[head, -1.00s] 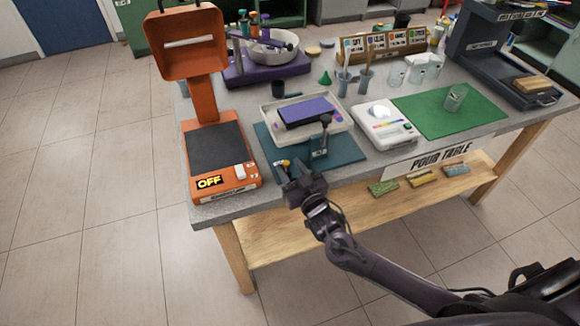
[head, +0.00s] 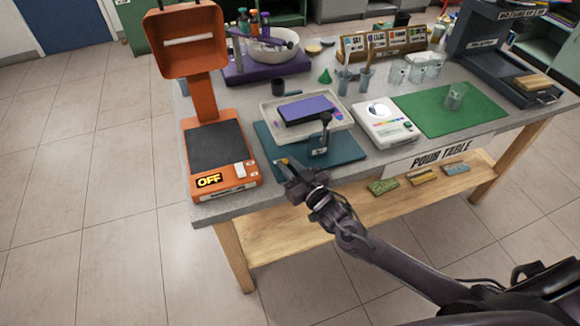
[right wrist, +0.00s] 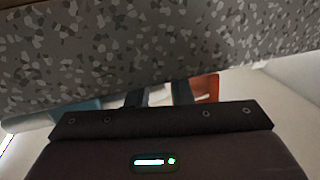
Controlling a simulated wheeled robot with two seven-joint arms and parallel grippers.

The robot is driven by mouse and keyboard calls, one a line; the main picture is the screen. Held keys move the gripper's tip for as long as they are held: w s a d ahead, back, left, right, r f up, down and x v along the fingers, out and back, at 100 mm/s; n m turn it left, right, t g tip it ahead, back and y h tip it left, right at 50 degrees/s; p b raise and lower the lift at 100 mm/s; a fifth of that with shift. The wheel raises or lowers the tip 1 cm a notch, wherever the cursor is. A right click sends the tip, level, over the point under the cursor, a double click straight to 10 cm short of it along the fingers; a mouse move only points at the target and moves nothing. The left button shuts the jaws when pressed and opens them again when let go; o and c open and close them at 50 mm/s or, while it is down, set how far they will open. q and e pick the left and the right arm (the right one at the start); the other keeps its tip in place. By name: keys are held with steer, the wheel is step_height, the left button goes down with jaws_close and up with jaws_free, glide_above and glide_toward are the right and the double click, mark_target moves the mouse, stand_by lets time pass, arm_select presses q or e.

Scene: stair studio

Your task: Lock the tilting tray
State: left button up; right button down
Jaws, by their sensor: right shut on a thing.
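The tilting tray (head: 272,116) is pale and shallow, with a purple block (head: 306,109) in it. It stands on a teal base (head: 345,149) near the table's front edge. A dark knobbed lever (head: 326,125) rises upright at the tray's front. My right gripper (head: 288,167) is at the base's front left corner, by a small yellow-tipped part (head: 283,161), and is shut on it as far as I can tell. In the right wrist view the two fingers (right wrist: 159,97) reach past the speckled table edge, which hides their tips and the held part. My left gripper is not in view.
An orange device (head: 225,183) marked OFF stands close left of the gripper. A white instrument (head: 383,125) and a green mat (head: 480,115) lie right of the tray. The speckled table edge (right wrist: 160,45) is very close to my right gripper. A wooden shelf (head: 300,225) lies below.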

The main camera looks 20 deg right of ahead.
steer(key=shift+w+n+g+y+b, duration=0.1)
steer(key=shift+n+g+y+b, duration=0.25)
steer(key=shift+n+y, duration=0.65)
steer(key=c, duration=1.3)
jaws_free()
steer(key=shift+b+v, duration=0.4)
steer(key=shift+v, duration=3.5)
